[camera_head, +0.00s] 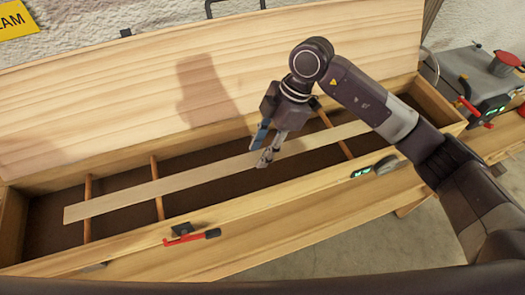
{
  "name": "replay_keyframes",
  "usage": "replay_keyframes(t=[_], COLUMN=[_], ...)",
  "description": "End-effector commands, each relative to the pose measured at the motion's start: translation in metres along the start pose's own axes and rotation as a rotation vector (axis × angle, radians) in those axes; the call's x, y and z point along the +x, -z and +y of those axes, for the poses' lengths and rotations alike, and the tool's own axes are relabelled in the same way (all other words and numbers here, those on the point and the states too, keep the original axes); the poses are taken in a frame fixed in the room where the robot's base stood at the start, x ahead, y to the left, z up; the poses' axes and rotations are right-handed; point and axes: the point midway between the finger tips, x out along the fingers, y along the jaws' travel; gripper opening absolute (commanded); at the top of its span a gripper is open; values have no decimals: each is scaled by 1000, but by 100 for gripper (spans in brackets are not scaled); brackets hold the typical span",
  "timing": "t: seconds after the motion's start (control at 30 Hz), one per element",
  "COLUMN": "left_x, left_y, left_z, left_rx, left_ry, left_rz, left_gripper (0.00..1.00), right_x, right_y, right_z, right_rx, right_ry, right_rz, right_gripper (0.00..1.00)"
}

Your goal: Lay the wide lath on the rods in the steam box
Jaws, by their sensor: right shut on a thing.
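The steam box (75,248) is a long wooden chest with its lid (130,95) raised against the wall. Rods (160,190) cross its inside from front to back, with gaps between them. The wide lath (130,199) is a long pale strip running lengthwise inside the box, its left end over the leftmost rod (88,195). It appears to lie on or just over the rods; I cannot tell whether it touches all of them. My right gripper (265,150) is shut on the lath near its middle, pointing down. My left gripper is not in view.
A red-handled latch (190,236) is on the front wall of the box. A small green-lit display (362,172) sits further right on that wall. Concrete floor (380,245) shows in front.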

Motion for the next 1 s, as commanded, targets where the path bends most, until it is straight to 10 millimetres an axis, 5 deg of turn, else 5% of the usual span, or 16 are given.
replay_keyframes(t=[0.4, 1.0], left_x=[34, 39], left_y=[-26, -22], left_z=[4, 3], left_rx=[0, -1], left_ry=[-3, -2], left_rz=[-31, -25], left_gripper=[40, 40], right_x=[44, 52], right_y=[-18, -21], right_z=[0, 0], right_rx=[0, 0], right_ry=[-1, -1], right_rz=[2, 1], right_gripper=[4, 4])
